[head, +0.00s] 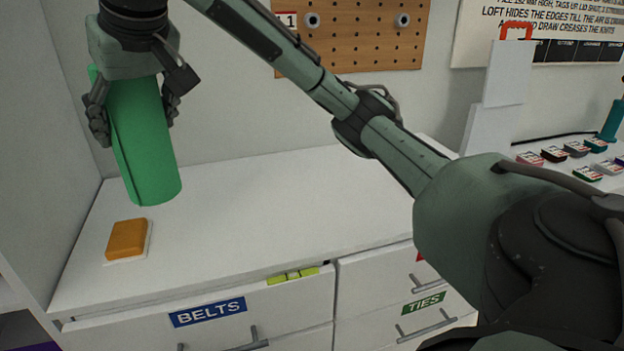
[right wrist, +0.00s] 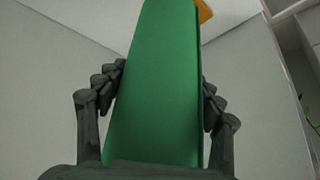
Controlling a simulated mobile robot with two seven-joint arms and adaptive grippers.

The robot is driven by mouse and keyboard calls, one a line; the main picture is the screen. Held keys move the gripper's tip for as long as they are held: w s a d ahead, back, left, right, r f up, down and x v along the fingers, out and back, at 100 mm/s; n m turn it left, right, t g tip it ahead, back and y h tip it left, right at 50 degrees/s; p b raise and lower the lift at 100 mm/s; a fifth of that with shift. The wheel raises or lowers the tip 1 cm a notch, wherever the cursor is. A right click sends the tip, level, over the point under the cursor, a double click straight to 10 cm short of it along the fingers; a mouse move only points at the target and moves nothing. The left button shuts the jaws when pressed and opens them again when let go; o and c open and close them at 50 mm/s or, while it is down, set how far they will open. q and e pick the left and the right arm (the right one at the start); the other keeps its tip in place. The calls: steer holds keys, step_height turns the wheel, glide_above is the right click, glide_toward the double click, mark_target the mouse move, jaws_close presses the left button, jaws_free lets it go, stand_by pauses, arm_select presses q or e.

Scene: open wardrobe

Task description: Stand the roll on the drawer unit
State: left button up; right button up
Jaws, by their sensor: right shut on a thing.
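The green roll (head: 146,150) is held in my right gripper (head: 132,108) above the left part of the white drawer unit (head: 270,218). It is nearly upright, tilted a little, with its lower end toward the right. The fingers close on its upper part from both sides. I cannot tell whether its lower end touches the top. The right wrist view shows the roll (right wrist: 160,90) between the fingers of my gripper (right wrist: 160,100). My left gripper is not in view.
An orange block on a white base (head: 128,240) lies on the unit top, just in front of the roll. Drawers labelled BELTS (head: 207,312) and TIES (head: 424,304) are below. A pegboard (head: 352,40) hangs behind. The middle of the top is clear. Several small labelled pieces lie at the right.

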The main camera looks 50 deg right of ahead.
steer(key=shift+d+f, duration=0.1)
steer(key=shift+d, duration=0.4)
steer(key=s+d+f, duration=0.4)
steer(key=d+f, duration=0.6)
steer(key=shift+s+d+f, duration=0.15)
steer(key=shift+f, duration=0.25)
steer(key=o, duration=1)
steer(key=shift+f, duration=0.1)
steer(key=shift+c, duration=0.2)
steer(key=o, duration=0.4)
steer(key=shift+o, duration=0.2)
steer(key=v, duration=1.2)
